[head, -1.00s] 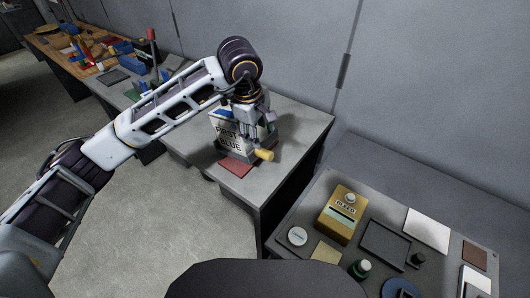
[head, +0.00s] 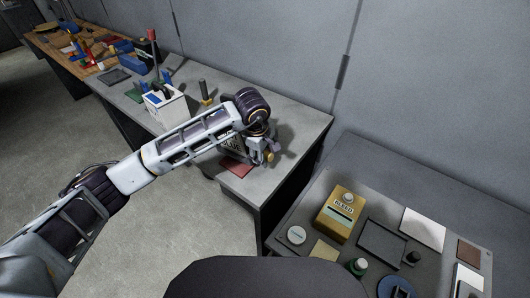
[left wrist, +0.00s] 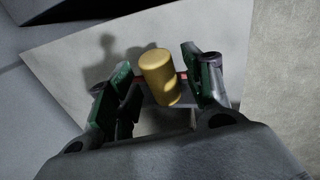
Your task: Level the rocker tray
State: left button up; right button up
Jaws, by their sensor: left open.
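My left gripper (head: 264,154) is low at the near end of the grey bench, its jaws open. In the left wrist view the open fingers (left wrist: 157,74) stand on either side of a yellow cylindrical knob (left wrist: 160,75), with gaps visible beside it. The knob also shows in the head view (head: 270,156). My right gripper is out of view.
A red mat (head: 237,169) lies before the lettered box. A yellow "BLEED" box (head: 339,211) and several small things sit on the separate table at right.

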pick_arm(q)
jog(key=shift+w+f, duration=0.1)
jog(key=shift+f, duration=0.35)
grip_shut()
